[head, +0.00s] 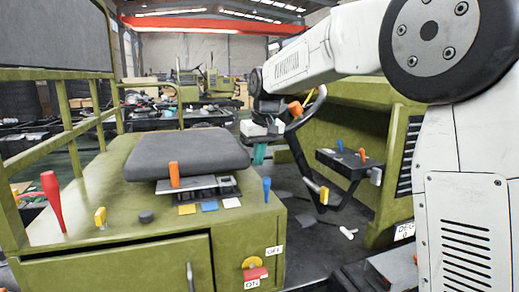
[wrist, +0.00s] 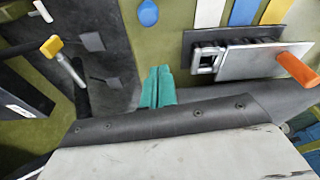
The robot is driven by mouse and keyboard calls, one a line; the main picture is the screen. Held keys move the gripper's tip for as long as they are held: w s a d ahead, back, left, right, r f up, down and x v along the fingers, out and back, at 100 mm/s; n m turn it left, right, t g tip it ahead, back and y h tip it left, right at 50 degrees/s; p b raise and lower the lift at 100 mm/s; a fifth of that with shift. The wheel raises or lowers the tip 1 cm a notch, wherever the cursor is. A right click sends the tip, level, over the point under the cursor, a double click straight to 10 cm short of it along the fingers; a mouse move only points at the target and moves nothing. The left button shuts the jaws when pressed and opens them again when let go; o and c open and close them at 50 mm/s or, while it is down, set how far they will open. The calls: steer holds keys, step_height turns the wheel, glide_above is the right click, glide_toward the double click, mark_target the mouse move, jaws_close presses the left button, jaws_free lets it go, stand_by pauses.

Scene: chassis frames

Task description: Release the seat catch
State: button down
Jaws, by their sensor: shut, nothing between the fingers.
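The seat (head: 187,150) is a dark grey cushion on an olive-green chassis box (head: 110,215). Under its front edge is a metal slide mechanism (head: 207,187) with an upright orange handle (head: 174,175), which looks like the seat catch. In the wrist view the mechanism (wrist: 240,58) and its orange handle (wrist: 298,70) are at the upper right. My gripper (head: 259,154) has teal fingers and hangs to the right of the seat. In the wrist view its fingers (wrist: 157,88) are together and empty, left of the mechanism and apart from the handle.
A red lever (head: 53,201), yellow lever (head: 101,217) and black knob (head: 146,216) stand on the box at left. A blue lever (head: 267,189) stands at its right corner.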

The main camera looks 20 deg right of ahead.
mark_target(267, 190)
steer(key=x, duration=0.5)
steer(key=shift+s, duration=0.25)
steer(key=s, duration=0.2)
steer(key=shift+s+d+r, duration=0.25)
steer(key=shift+s, duration=0.5)
